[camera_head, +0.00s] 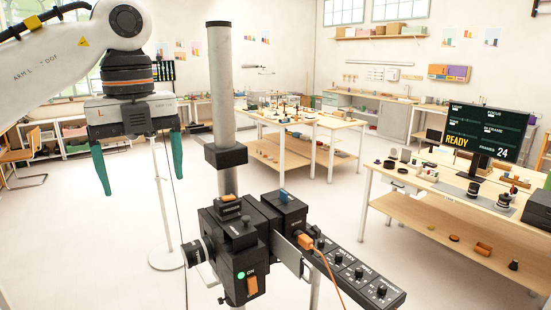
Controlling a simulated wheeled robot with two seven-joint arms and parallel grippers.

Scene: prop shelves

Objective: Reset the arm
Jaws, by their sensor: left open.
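My left arm (50,62) comes in from the upper left, with its wrist bent downward. My left gripper (143,187) hangs at the left with its two green fingers pointing down. The fingers are well apart and nothing is between them. It is to the left of the grey column (221,85) and clear of the black box rig in this view. My right gripper is not in view.
A black box rig (240,250) with a green light and a panel of knobs (362,275) stands front centre. A monitor (487,132) reading READY is on the right bench (395,175). A workbench (285,125) stands behind. Open floor (110,240) lies at left.

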